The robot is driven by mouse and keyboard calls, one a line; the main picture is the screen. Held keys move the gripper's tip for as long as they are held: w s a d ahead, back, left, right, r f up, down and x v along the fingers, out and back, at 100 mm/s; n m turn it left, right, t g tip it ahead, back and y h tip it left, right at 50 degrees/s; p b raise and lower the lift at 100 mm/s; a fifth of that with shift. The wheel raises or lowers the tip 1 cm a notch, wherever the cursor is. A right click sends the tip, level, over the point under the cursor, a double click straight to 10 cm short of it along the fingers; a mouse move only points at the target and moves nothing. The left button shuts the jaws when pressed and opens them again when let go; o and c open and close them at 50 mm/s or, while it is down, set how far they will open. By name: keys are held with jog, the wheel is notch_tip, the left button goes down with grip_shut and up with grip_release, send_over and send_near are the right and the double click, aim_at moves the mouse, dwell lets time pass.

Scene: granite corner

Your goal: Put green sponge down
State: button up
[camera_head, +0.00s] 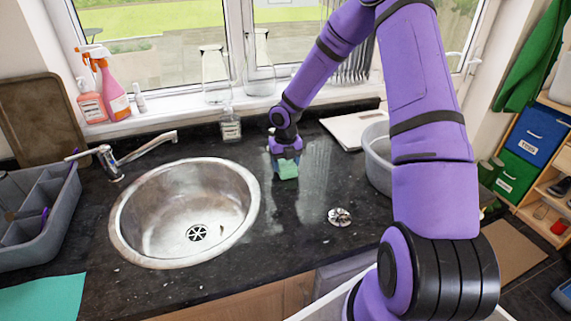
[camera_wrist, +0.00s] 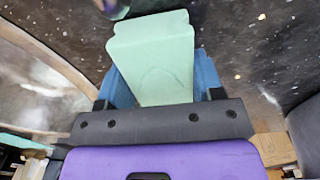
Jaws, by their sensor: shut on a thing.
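The green sponge (camera_head: 287,168) is between the fingers of my gripper (camera_head: 286,161), over the dark granite counter (camera_head: 290,230) to the right of the round sink. In the wrist view the pale green sponge (camera_wrist: 155,60) stands out past the blue fingers of my gripper (camera_wrist: 160,75), which press on its two sides. The sponge is at or close to the counter surface; I cannot tell if it touches it. My gripper hides part of the sponge in the head view.
The steel sink (camera_head: 185,212) lies to the left. A clear bottle (camera_head: 230,125) stands behind. A grey tub (camera_head: 378,158) and a white board (camera_head: 352,128) are to the right. A metal drain strainer (camera_head: 339,217) lies in front on the right. Wet-looking bare counter surrounds the sponge.

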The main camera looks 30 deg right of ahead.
jog(key=shift+f, duration=0.2)
jog(key=o, duration=0.9)
